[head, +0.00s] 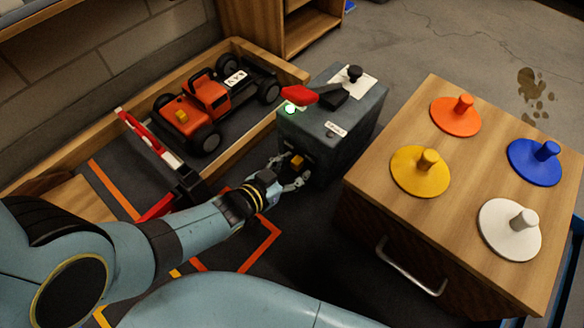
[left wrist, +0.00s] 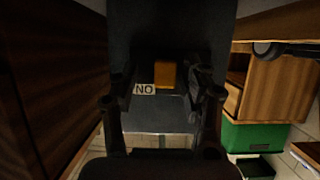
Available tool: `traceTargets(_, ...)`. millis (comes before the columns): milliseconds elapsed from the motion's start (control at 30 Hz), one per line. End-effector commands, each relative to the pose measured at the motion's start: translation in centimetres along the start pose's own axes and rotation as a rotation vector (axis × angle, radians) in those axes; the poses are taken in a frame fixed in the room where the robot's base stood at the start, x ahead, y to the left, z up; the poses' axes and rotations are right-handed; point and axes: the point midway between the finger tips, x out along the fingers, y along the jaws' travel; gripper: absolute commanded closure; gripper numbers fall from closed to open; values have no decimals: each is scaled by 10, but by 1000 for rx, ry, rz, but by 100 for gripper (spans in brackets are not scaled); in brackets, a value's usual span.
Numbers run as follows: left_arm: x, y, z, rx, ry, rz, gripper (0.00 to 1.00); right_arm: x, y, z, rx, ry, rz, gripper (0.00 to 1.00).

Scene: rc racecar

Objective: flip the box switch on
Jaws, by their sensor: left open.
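A grey-blue box (head: 335,115) stands on the floor at the middle of the head view, with a red-ended lever (head: 300,95) on top. An orange-yellow switch (head: 297,162) is on its near side. The left wrist view shows the switch (left wrist: 165,74) straight ahead, with a white label reading "NO" (left wrist: 144,90) at its left. My left gripper (head: 291,172) is open at this side of the box. Its fingers (left wrist: 163,90) stand to either side of the switch, apart from each other. Contact with the switch cannot be told. My right gripper is out of view.
A wooden cabinet (head: 440,215) with colored pegged discs stands close to the right of the box. A wooden-edged bay with an orange toy car (head: 205,100) lies to the left. A red-and-white barrier (head: 150,140) is near my left arm. Dark floor lies between box and cabinet.

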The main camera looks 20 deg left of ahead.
Motion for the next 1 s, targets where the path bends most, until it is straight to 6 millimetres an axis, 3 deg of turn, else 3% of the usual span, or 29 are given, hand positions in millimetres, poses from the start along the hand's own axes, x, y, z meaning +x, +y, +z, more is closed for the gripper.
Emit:
traceTargets(267, -3, 0, -8, 1, 2, 2, 54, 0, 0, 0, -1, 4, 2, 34)
traceTargets(733, -31, 0, -73, 2, 2, -1, 54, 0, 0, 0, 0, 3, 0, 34)
traceTargets(1000, -38, 1, -91, 1, 0, 0, 54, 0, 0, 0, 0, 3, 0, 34)
